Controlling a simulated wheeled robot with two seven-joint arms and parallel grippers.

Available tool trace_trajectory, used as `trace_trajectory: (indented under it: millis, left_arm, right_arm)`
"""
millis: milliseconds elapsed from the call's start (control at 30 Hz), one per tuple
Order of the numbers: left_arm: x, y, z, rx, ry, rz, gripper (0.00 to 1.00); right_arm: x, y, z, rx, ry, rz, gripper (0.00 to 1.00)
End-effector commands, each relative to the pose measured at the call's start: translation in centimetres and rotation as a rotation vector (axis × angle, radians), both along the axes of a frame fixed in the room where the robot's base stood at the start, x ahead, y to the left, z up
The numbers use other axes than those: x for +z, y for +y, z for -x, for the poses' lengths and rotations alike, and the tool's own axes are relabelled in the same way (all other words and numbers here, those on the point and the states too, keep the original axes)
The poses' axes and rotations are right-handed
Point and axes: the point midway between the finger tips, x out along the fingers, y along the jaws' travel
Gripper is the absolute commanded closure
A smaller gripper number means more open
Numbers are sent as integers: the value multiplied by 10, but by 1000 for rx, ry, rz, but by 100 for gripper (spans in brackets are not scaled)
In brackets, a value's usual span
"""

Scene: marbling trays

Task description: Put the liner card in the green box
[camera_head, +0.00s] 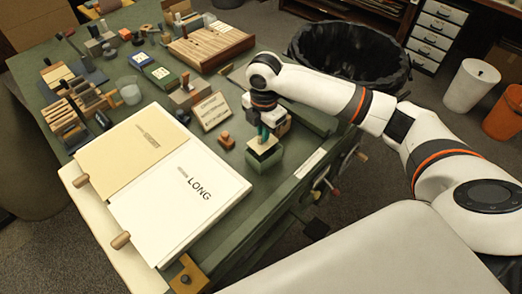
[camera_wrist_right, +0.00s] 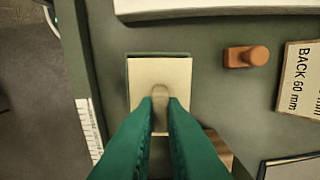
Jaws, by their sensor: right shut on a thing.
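The cream liner card (camera_head: 262,147) is over the top of the small green box (camera_head: 266,164) near the right edge of the bench. My right gripper (camera_head: 264,134) points down with its green fingers shut on the card's tab. In the right wrist view the card (camera_wrist_right: 176,77) looks level and lined up with the green box (camera_wrist_right: 158,55), covering nearly all of its top. Only a thin green edge shows around it. I cannot tell whether the card is inside the rim or just above it. My left gripper is not in view.
An orange-brown knobbed piece (camera_head: 226,141) and a lettered sign (camera_head: 211,111) stand left of the box. The white "LONG" tray (camera_head: 170,232) fills the front of the bench. A black-lined bin (camera_head: 350,48) stands on the floor behind my right arm.

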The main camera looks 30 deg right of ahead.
Motion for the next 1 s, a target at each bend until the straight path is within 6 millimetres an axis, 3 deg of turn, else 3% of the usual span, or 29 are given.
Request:
trace_trajectory:
  millis: [133, 600, 933, 967, 1000]
  left_arm:
    - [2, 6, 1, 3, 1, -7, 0]
    - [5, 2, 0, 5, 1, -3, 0]
    - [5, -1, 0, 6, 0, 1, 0]
    - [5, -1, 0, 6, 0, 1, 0]
    - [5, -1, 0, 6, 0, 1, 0]
  right_arm:
    - [-28, 0, 1, -1, 4, 1, 100]
    - [-79, 0, 2, -1, 3, 2, 100]
    - [-82, 0, 1, -1, 1, 1, 100]
    - [-82, 0, 1, -1, 0, 1, 87]
    - [-81, 0, 1, -1, 0, 1, 81]
